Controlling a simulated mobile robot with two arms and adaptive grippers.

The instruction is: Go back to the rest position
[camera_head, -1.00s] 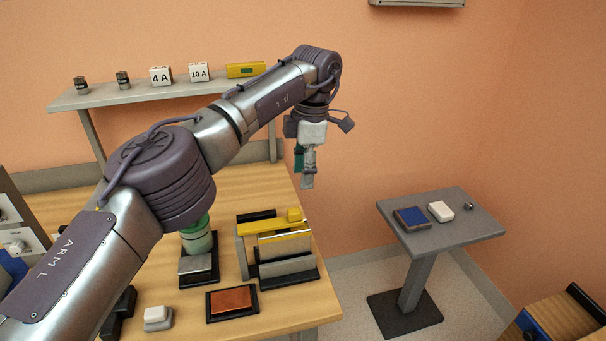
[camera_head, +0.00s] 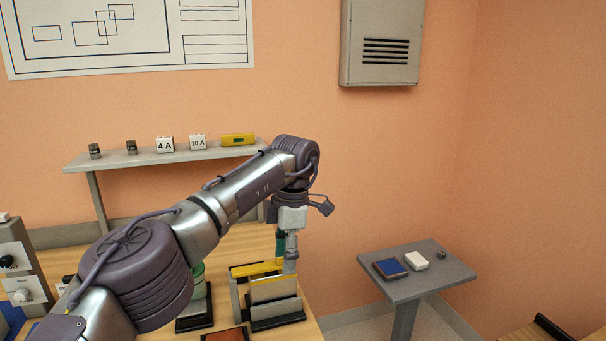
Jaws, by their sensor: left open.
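My left arm comes in from the left and reaches across the wooden bench. My left gripper (camera_head: 288,262) points down at the arm's end, open, and appears in front of or just above the gantry-like fixture with a yellow bar (camera_head: 262,285). Whether it touches the fixture cannot be told. I see nothing held between its fingers. My right gripper is not in view.
A wall shelf (camera_head: 130,160) carries small blocks and a yellow device (camera_head: 238,140). A grey side table (camera_head: 430,282) at the right holds a blue pad (camera_head: 391,268) and a white block (camera_head: 417,261). A grey cabinet (camera_head: 380,45) hangs on the wall. The floor between bench and side table looks open.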

